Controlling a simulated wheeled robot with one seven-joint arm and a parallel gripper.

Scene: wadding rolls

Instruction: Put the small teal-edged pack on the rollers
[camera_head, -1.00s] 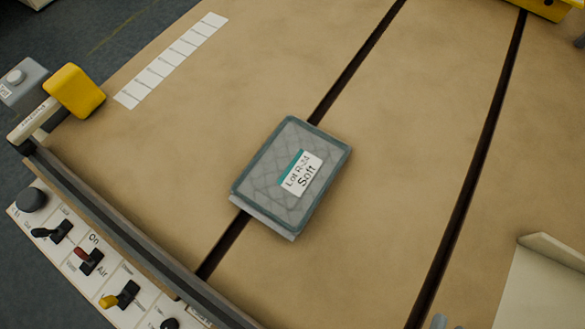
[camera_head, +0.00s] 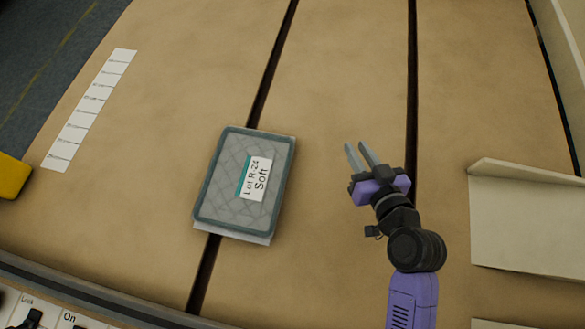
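A grey quilted pack (camera_head: 222,185) with a dull teal-grey edge lies flat on the tan table, across a dark slot. Its white label (camera_head: 257,180) has a teal stripe and reads "Lot R-24 Soft". A pale layer shows beneath its near edge. My gripper (camera_head: 356,146) is to the right of the pack, clear of it, with its two grey fingers apart and nothing between them. The fingers point up and left in the picture. I see no rollers in this view.
Dark slots (camera_head: 411,90) run along the tan table (camera_head: 335,60). A strip of white labels (camera_head: 90,107) lies at the left. A pale raised-edge panel (camera_head: 520,220) stands at the right. A yellow part (camera_head: 12,177) and a switch panel (camera_head: 45,312) are at the lower left.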

